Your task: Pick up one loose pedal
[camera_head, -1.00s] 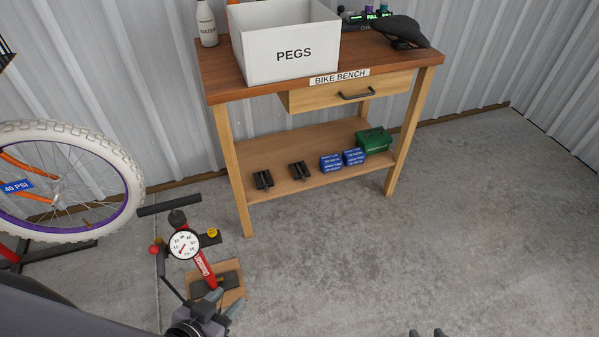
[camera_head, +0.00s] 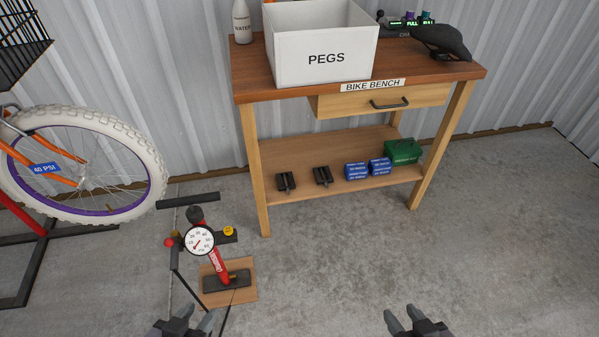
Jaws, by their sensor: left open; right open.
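Two loose black pedals lie side by side on the lower shelf (camera_head: 330,148) of the wooden bike bench: a left one (camera_head: 286,181) and a right one (camera_head: 322,176), both near the shelf's front edge. My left gripper (camera_head: 197,319) is at the bottom edge of the view, open and empty, below the pump. My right gripper (camera_head: 401,319) is at the bottom right of centre, open and empty. Both grippers are in front of the bench, well apart from the pedals. Nothing covers the pedals.
Blue boxes (camera_head: 357,171) and a green case (camera_head: 403,152) stand right of the pedals. A red pump (camera_head: 214,262) and bike wheel (camera_head: 82,165) stand left.

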